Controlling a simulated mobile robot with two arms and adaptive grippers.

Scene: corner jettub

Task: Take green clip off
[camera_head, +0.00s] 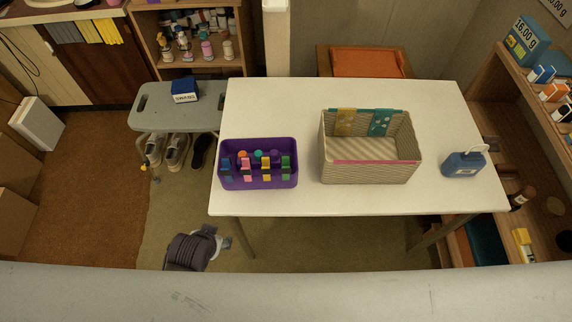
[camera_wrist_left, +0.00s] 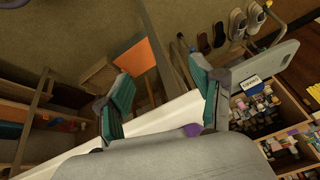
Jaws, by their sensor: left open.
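A purple box (camera_head: 258,183) stands at the left of the white table in the head view. Several clips sit along its near side: a blue one, a pink one (camera_head: 246,169), a yellow one (camera_head: 266,168) and the green clip (camera_head: 286,167) at the right end. My left gripper (camera_wrist_left: 164,100) shows only in the left wrist view, its two teal-padded fingers spread wide with nothing between them. It is away from the green clip. A small piece of the purple box (camera_wrist_left: 192,130) shows behind the fingers there. My right gripper is in neither view.
A woven basket (camera_head: 370,172) with yellow and teal cloths over its back rim stands mid-table. A blue bottle (camera_head: 464,164) is at the right. The white table (camera_head: 310,200) is otherwise clear. A grey bench (camera_head: 150,112), an orange-seated chair (camera_head: 366,63) and shelves surround it.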

